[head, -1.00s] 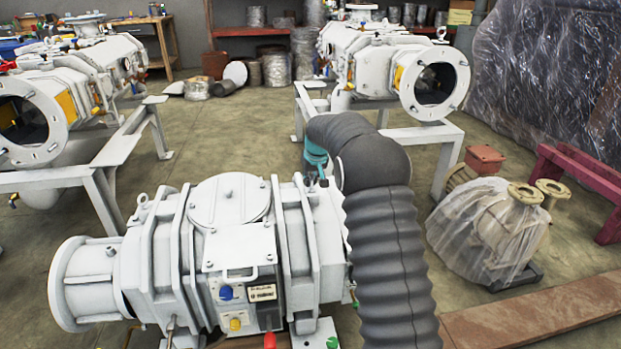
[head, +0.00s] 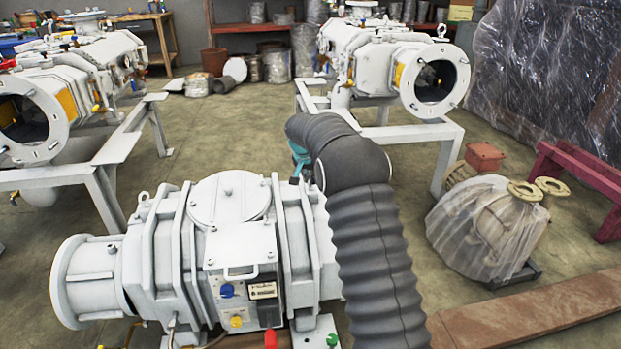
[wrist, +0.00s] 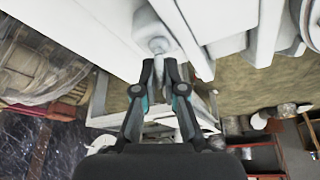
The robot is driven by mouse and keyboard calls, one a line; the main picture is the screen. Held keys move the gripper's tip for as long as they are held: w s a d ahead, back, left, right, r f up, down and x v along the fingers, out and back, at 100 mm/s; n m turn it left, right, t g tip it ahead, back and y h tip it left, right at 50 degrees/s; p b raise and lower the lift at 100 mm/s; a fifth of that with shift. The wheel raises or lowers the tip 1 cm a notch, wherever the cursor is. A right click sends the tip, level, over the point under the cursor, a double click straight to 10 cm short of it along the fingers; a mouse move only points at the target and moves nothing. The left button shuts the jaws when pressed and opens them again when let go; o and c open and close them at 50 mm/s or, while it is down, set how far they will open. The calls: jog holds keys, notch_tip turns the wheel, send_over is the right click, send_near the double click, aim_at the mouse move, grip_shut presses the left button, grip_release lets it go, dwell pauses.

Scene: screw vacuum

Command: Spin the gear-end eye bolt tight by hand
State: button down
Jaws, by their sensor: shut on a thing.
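The white vacuum pump (head: 232,238) lies horizontally in the foreground of the head view. A round-flanged drum is at its left end, and my arm covers much of its right end. My gripper (head: 296,178) points down at the top of the pump's right part, mostly hidden by my arm. In the wrist view my gripper (wrist: 159,62) has its fingertips close together on the pale eye bolt (wrist: 158,46), which stands on the white casing. The bolt's ring is largely hidden between the fingers, and its thread and seating cannot be seen. Another eye bolt (head: 143,198) stands near the pump's left end.
Two similar white pumps on frames stand behind, one at left (head: 60,95) and one at right (head: 385,65). A plastic-wrapped part (head: 485,235) and a brown plank (head: 530,310) lie at right. Open floor shows between the pumps.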

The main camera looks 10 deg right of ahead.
jog(key=shift+r, duration=0.1)
dwell(0.3)
jog(key=c, duration=1.3)
grip_release()
jog(key=shift+o, duration=0.2)
jog(key=v, duration=1.2)
